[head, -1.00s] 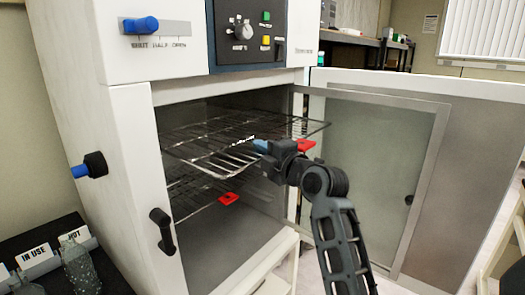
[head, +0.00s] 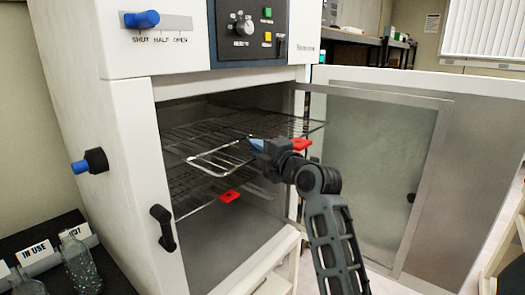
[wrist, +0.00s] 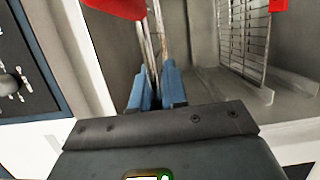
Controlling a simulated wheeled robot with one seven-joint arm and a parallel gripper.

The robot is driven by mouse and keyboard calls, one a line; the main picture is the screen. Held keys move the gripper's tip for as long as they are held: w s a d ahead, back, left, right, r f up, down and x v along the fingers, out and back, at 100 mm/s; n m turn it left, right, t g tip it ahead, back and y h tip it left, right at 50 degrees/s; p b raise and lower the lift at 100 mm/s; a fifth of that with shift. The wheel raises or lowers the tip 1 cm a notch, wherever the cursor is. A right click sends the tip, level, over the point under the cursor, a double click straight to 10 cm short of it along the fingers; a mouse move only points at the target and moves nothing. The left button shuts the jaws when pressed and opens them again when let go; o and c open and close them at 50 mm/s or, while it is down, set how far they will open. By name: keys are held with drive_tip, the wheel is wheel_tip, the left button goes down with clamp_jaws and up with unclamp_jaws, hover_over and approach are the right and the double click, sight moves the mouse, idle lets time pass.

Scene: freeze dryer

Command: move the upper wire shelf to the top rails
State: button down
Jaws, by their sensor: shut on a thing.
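The upper wire shelf (head: 208,132) is partly inside the open chamber, roughly level, with its front loop (head: 212,157) near the opening. My gripper (head: 257,145) is shut on the shelf's front wire, right of that loop. In the wrist view, the blue fingers (wrist: 157,86) close around the thin wires of the shelf (wrist: 150,45). A red tag (head: 302,144) is beside the gripper, and a red piece also shows in the wrist view (wrist: 118,8). The side rails, and whether the shelf rests on them, cannot be made out.
A lower wire shelf (head: 186,208) with a red tag (head: 229,196) is below, inside the chamber. The door (head: 375,170) stands open to the right of my arm. A black handle (head: 162,228) is on the left front frame. Glass bottles (head: 80,262) stand at lower left.

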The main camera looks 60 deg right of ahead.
drive_tip(key=b, duration=0.1)
approach(203, 130)
drive_tip(key=shift+s+d+f, duration=0.1)
drive_tip(key=shift+s+d, duration=0.35)
drive_tip(key=shift+s, duration=0.4)
drive_tip(key=shift+s+d, duration=0.4)
drive_tip(key=shift+s, duration=0.4)
drive_tip(key=shift+w+d+b, duration=0.2)
drive_tip(key=shift+w+b, duration=0.1)
drive_tip(key=shift+w, duration=0.45)
drive_tip(key=shift+w+d+b, duration=0.25)
drive_tip(key=shift+w, duration=0.55)
drive_tip(key=shift+w+d+b, duration=0.2)
drive_tip(key=shift+w+b, duration=0.1)
drive_tip(key=shift+w, duration=0.45)
drive_tip(key=shift+w+d+b, duration=0.3)
drive_tip(key=shift+w+b, duration=0.15)
drive_tip(key=shift+w, duration=0.7)
drive_tip(key=shift+w+d+b, duration=0.3)
drive_tip(key=shift+w+b, duration=0.1)
drive_tip(key=shift+w, duration=0.8)
drive_tip(key=shift+w+d+b, duration=0.3)
drive_tip(key=shift+w+b, duration=0.15)
drive_tip(key=shift+w, duration=0.7)
